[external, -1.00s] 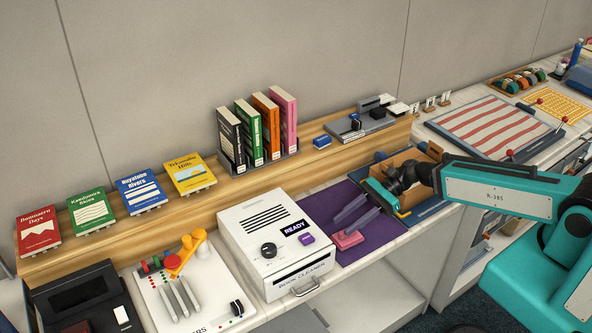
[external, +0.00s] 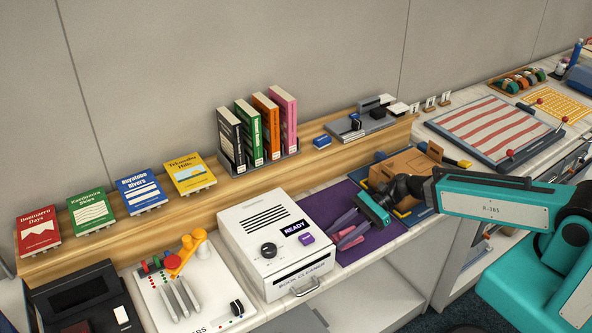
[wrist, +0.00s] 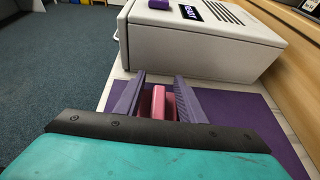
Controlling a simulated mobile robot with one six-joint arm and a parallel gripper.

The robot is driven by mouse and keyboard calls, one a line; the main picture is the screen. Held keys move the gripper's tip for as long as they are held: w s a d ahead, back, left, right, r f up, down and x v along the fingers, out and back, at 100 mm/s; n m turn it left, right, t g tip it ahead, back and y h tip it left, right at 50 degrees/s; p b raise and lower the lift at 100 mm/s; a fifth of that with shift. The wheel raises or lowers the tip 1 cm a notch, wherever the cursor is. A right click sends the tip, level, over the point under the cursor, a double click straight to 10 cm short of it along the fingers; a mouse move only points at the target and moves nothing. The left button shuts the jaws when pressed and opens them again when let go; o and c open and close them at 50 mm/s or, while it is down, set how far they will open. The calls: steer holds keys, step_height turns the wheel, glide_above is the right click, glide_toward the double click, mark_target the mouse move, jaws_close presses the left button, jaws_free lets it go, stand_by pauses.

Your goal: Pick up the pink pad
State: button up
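The pink pad (external: 352,239) lies on the purple mat (external: 377,236), just right of the white book cleaner. In the external view my fingers partly cover it. In the wrist view the pad (wrist: 158,104) shows its raised block between my two purple fingers, with more pink beside the right finger. My gripper (external: 337,233) is open, pointing left at the pad. In the wrist view my gripper (wrist: 160,77) has one finger on each side of the block, with a gap on the left. I cannot tell whether the right finger touches the pad.
The white book cleaner (external: 270,240), with a READY display, stands close beyond my fingertips. A cardboard box (external: 405,166) sits behind my wrist. A wooden shelf (external: 316,135) with books runs along the back. The mat's right part is clear.

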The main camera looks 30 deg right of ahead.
mark_target(340, 233)
stand_by(0.4)
jaws_close()
steer(key=shift+r+p, duration=3.2)
steer(key=shift+r, duration=1.8)
